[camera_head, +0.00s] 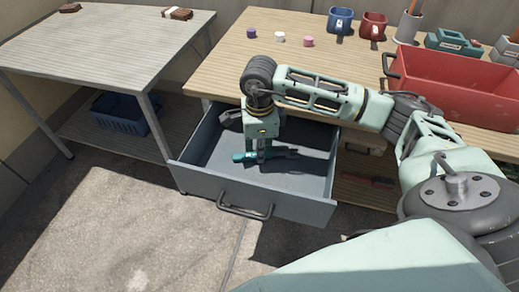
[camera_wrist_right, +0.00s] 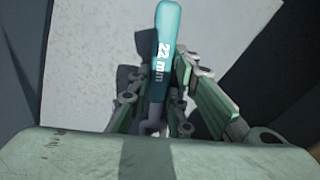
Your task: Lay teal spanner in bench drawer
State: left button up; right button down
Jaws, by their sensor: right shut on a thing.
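The bench drawer (camera_head: 254,194) is pulled open below the wooden bench, and its grey floor shows. My right gripper (camera_head: 262,155) reaches down into the drawer and is shut on the teal spanner (camera_head: 243,157). In the right wrist view the spanner (camera_wrist_right: 166,45) lies between the fingers of the gripper (camera_wrist_right: 158,115), with "22 mm" on its teal handle. Its lower end is hidden by the gripper. I cannot tell whether the spanner touches the drawer floor. My left gripper is not in view.
The drawer's front wall and handle (camera_head: 245,208) face me.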

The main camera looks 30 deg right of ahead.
jog(key=c, duration=2)
grip_release()
jog(key=shift+f, duration=0.1)
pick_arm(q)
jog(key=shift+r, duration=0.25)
pick_arm(e)
jog(key=o, duration=0.4)
